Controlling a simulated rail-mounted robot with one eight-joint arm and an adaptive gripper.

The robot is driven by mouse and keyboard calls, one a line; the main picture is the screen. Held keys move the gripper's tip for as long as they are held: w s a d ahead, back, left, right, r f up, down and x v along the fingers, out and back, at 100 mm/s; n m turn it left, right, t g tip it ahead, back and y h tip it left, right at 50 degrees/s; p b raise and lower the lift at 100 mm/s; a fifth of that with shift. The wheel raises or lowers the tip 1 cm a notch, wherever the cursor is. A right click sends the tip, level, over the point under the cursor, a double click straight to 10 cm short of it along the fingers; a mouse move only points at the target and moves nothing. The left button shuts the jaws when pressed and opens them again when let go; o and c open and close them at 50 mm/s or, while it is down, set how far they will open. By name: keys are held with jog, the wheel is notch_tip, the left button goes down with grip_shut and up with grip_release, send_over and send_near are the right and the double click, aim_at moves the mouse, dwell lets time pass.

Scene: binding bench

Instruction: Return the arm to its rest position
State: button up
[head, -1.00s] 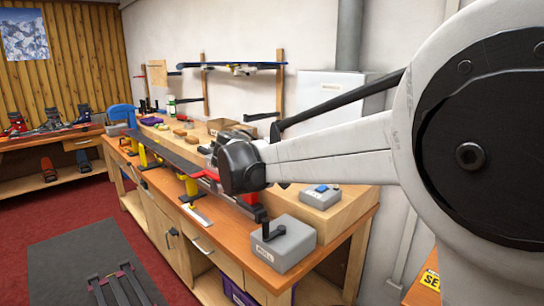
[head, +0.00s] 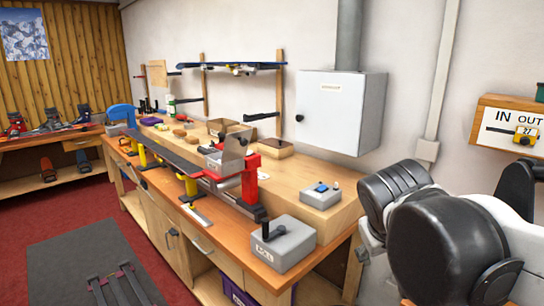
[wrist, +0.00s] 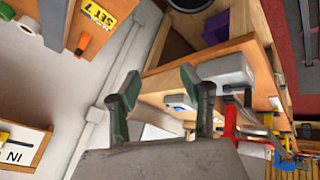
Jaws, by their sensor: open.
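My arm (head: 450,245) is folded at the right side of the head view, beside the near right end of the workbench (head: 215,240). My gripper does not show clearly there. In the wrist view my gripper (wrist: 160,88) is open, with its two dark green fingers apart and nothing held between them. The wrist view is turned over, with the wall and the bench end beyond the fingers. The fingers look clear of the bench, though their distance from it is hard to tell.
A long dark ski (head: 185,157) lies along supports on the bench, with a red clamp (head: 250,180) near its end. A grey box (head: 283,243) sits at the bench's near corner. A white cabinet (head: 340,110) and an IN/OUT board (head: 508,125) are on the wall.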

jog(key=s+a+f+m+t+y, duration=0.1)
jog(key=s+f+m+y, duration=0.1)
jog(key=s+f, duration=0.4)
jog(key=s+y, duration=0.1)
jog(key=s, duration=0.3)
jog(key=shift+a, duration=0.3)
dwell(0.4)
